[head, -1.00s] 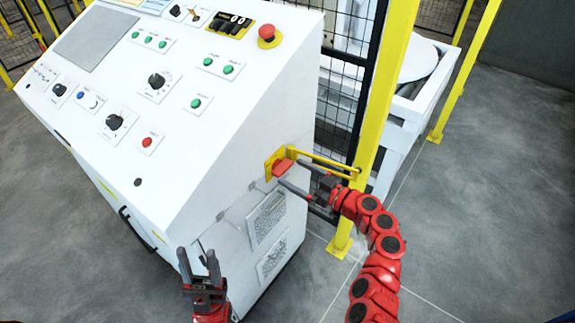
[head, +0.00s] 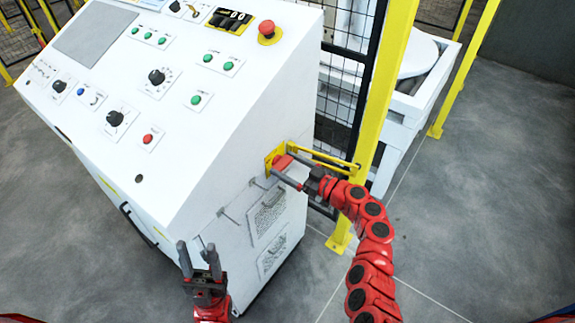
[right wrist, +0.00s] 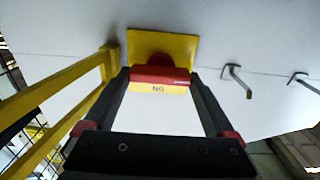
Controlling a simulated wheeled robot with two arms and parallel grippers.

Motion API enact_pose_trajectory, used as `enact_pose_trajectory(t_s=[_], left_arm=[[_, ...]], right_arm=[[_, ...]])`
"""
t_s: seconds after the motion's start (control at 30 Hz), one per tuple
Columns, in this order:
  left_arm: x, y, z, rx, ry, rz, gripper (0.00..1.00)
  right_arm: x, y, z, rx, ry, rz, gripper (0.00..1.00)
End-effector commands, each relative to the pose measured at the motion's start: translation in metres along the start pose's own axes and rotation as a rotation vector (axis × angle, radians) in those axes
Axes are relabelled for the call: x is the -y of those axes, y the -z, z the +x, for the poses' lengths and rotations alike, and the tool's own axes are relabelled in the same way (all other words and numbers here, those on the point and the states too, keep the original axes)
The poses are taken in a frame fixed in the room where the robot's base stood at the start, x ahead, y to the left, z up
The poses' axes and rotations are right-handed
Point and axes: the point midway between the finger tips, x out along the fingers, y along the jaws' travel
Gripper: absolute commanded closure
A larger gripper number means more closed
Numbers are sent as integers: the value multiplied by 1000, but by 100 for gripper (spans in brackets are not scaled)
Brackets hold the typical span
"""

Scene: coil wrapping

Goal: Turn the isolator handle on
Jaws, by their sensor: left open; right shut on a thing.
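The isolator handle (head: 283,162) is red and sits on a yellow plate (head: 270,161) on the right side wall of the white control cabinet. In the right wrist view the handle (right wrist: 160,75) lies crosswise between my fingertips, in front of the yellow plate (right wrist: 188,46). My right gripper (head: 289,171) is shut on the handle, with one finger at each end of it; it also shows in the right wrist view (right wrist: 160,80). A yellow label under the handle reads "NG"; the rest is hidden. My left gripper (head: 197,256) is open and empty, pointing up beside the cabinet's lower front corner.
The white cabinet (head: 215,130) carries buttons, knobs and a red emergency stop (head: 267,32). A yellow post (head: 380,100) and yellow bar (head: 325,160) stand close to my right gripper. Metal hooks (right wrist: 238,82) stick out of the cabinet wall. Floor to the right is clear.

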Motion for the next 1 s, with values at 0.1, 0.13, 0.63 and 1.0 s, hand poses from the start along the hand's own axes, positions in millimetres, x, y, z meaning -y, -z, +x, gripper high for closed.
enact_pose_trajectory(t_s=[0.1,0.13,0.63,1.0], left_arm=[[0,0,0,0,0,0,50],[0,0,-1,0,0,0,50],[-1,-5,-29,0,0,0,50],[-2,-8,-49,0,0,0,50]], right_arm=[[0,0,0,0,0,2,66],[0,0,0,0,0,4,66],[-2,-4,-1,-1,-4,250,66],[-4,-2,-1,-2,-2,599,66]])
